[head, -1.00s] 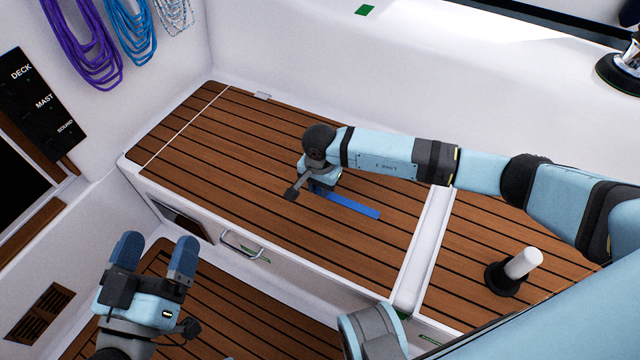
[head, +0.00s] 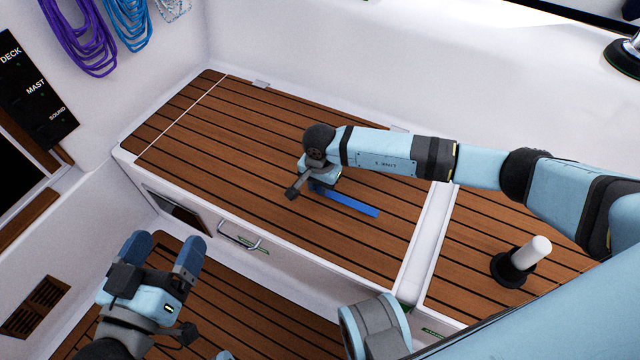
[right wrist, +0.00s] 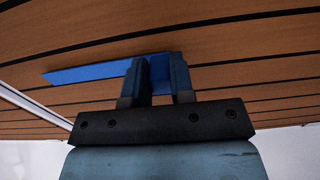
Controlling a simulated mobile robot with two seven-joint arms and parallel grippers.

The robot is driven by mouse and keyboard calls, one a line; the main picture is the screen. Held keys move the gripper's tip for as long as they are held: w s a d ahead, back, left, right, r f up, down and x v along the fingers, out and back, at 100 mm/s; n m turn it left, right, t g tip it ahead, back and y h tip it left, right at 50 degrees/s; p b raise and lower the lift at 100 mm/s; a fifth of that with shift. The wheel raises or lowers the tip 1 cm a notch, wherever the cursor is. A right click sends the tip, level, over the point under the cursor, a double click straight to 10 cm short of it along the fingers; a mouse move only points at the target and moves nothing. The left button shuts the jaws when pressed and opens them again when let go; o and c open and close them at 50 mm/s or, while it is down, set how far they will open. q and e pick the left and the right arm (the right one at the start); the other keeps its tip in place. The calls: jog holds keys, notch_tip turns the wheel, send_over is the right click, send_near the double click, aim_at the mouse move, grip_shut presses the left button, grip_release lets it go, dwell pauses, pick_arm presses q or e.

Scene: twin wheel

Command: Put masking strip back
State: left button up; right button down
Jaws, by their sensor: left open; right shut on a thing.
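The blue masking strip (head: 347,201) lies along the teak-slatted bench top (head: 245,130), close to or on its surface. My right gripper (head: 312,187) is shut on one end of the strip, and its fingers are mostly hidden under my wrist in the head view. In the right wrist view the strip (right wrist: 90,73) runs out to the left from between the fingers (right wrist: 160,78). My left gripper (head: 165,252) is open and empty, above the lower teak floor at the lower left, apart from the bench.
A white divider (head: 428,240) crosses the bench right of the strip. A white-topped cylinder (head: 530,253) on a black base stands beyond it. The bench front has a metal handle (head: 238,237). Purple rope (head: 82,38) and a black labelled panel (head: 38,98) are at upper left.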

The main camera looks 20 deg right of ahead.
pick_arm(q)
jog(key=shift+f, duration=0.3)
pick_arm(e)
jog(key=shift+f, duration=0.35)
jog(key=c, duration=0.6)
grip_release()
pick_arm(q)
notch_tip(320, 180, up, 7)
jog(key=t+p, duration=0.2)
jog(key=p, duration=0.2)
jog(key=shift+a+f+n+t, duration=0.2)
jog(key=shift+a+n+t, duration=0.05)
jog(key=shift+n+t, duration=0.05)
pick_arm(e)
notch_tip(320, 180, up, 14)
jog(key=shift+f, duration=0.1)
pick_arm(q)
jog(key=shift+s, duration=0.1)
pick_arm(e)
jog(key=shift+s, duration=0.1)
